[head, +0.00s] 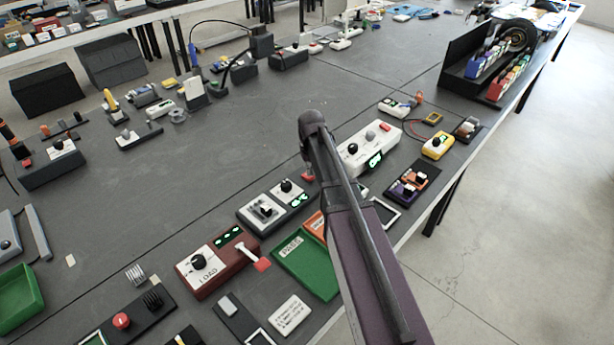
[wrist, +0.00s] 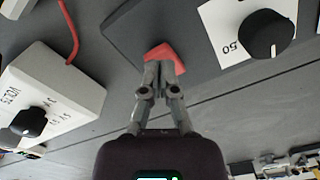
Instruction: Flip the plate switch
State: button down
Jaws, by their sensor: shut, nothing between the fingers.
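In the wrist view, a red angled piece (wrist: 164,56) stands at the edge of a dark grey plate (wrist: 125,28). It looks like the switch lever, but I cannot tell for sure that this is the plate switch. My gripper (wrist: 160,68) is shut and empty, with its fingertips right at the red piece. I cannot tell whether they touch it. In the head view, my arm hides the gripper and most of this spot; a small red bit (head: 307,175) shows beside the arm.
In the wrist view, a white panel with a black knob (wrist: 266,33) lies to the right. A white box (wrist: 50,95) with a knob and a red cable (wrist: 70,35) lie left. In the head view, a white box (head: 368,148) and several switch boxes crowd the table around my arm.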

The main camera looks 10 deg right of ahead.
jog(key=shift+f+b, duration=0.55)
jog(key=shift+f, duration=0.05)
dwell(0.5)
jog(key=shift+r, duration=0.1)
jog(key=shift+r+p, duration=3.4)
jog(key=shift+p, duration=0.15)
jog(key=s+a, duration=0.1)
jog(key=s, duration=1.9)
jog(key=shift+s+a+m, duration=0.15)
jog(key=shift+s+m, duration=0.05)
jog(key=shift+m, duration=0.2)
